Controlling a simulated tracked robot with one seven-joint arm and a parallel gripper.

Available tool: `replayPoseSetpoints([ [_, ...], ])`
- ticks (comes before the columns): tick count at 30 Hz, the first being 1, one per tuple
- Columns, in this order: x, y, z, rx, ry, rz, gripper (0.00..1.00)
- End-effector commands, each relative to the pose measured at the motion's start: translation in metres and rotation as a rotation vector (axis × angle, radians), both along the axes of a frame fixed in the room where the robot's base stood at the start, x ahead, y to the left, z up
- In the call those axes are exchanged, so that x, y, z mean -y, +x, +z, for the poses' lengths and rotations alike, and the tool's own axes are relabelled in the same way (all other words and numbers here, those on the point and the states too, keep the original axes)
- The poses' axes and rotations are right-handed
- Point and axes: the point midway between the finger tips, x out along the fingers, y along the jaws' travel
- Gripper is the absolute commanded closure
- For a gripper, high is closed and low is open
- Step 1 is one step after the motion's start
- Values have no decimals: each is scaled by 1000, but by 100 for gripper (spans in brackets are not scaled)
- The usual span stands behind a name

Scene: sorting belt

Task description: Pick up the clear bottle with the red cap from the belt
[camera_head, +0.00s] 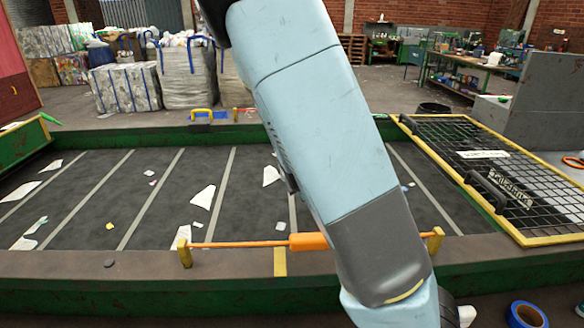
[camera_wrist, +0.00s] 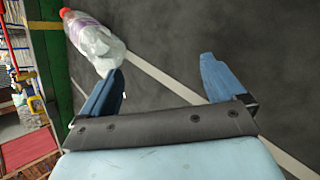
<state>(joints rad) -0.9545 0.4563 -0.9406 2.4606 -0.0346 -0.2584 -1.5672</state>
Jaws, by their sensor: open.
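The clear bottle (camera_wrist: 97,46) with a red cap (camera_wrist: 66,12) lies on its side on the dark belt (camera_wrist: 185,30) in the wrist view, at the upper left. Its cap points to the upper left. My gripper (camera_wrist: 163,75) is open and empty, its two blue fingers spread apart. The bottle's base end is just beyond the tip of the left finger; I cannot tell whether they touch. The bottle does not show in the head view, where my arm covers part of the belt (camera_head: 110,225). My gripper is not visible in the head view.
White scraps (camera_head: 204,197) lie about the belt. An orange bar (camera_head: 308,242) runs along its near edge. A yellow-framed mesh guard (camera_head: 500,180) covers the right end. In the wrist view, a green side wall (camera_wrist: 50,55) runs left of the bottle.

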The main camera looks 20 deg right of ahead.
Motion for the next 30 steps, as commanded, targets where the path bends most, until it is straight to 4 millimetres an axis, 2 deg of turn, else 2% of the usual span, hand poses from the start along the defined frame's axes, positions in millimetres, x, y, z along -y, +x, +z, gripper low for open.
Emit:
replayPoseSetpoints([
  [10,-6,25,-5,41,-385,276,4],
  [21,-27,49,16,98,-808,550,4],
  [30,-35,60,22,115,-910,614,4],
])
